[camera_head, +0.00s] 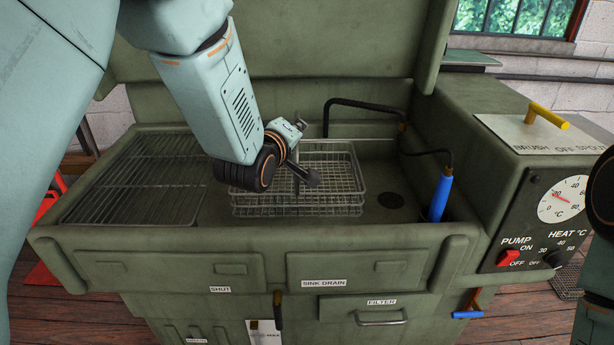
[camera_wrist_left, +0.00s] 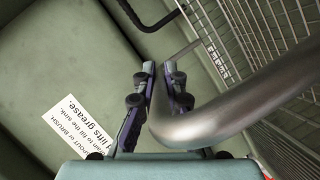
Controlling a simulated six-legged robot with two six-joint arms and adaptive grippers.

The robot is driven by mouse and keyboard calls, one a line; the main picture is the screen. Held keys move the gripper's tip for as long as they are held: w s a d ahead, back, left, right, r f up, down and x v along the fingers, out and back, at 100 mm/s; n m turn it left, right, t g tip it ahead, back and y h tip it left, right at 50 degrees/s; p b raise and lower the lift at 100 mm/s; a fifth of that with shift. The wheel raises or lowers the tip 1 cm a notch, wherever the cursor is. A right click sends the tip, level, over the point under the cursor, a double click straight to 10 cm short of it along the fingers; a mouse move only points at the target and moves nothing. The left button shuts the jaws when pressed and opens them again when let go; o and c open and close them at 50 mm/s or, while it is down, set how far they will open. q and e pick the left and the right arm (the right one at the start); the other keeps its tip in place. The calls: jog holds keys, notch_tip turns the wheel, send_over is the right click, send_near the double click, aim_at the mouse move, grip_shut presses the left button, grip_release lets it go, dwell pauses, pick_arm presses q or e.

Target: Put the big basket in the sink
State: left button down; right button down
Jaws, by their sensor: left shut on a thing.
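The big basket (camera_head: 335,205) is a wire-mesh basket that sits level inside the green sink (camera_head: 405,225), in its middle. I cannot tell whether its bottom rests on the sink floor. My left gripper (camera_head: 306,176) is over the basket, partly hidden behind my own wrist. In the left wrist view my left gripper (camera_wrist_left: 161,80) is shut on the basket's grey metal handle (camera_wrist_left: 235,110), a thick bent tube that crosses the picture. The mesh of the basket (camera_wrist_left: 265,30) shows at the right there. My right gripper is not in view.
A wire rack (camera_head: 135,185) covers the sink's left side. A black drain hole (camera_head: 391,200), a blue-handled brush (camera_head: 441,195) and a black hose (camera_head: 365,104) are at the right. A control box (camera_head: 545,215) stands beyond the right rim. The raised lid (camera_head: 330,40) stands behind.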

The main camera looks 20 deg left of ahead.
pick_arm(q)
notch_tip(320, 180, down, 6)
jog(key=shift+r+b, duration=0.25)
jog(key=shift+b, duration=0.5)
jog(key=shift+w+a+f, duration=0.1)
jog(key=shift+a+f, duration=0.15)
jog(key=shift+f, duration=0.2)
jog(key=shift+d, duration=0.2)
jog(key=c, duration=1.7)
grip_release()
jog(key=shift+f, duration=0.15)
jog(key=shift+o, duration=1.3)
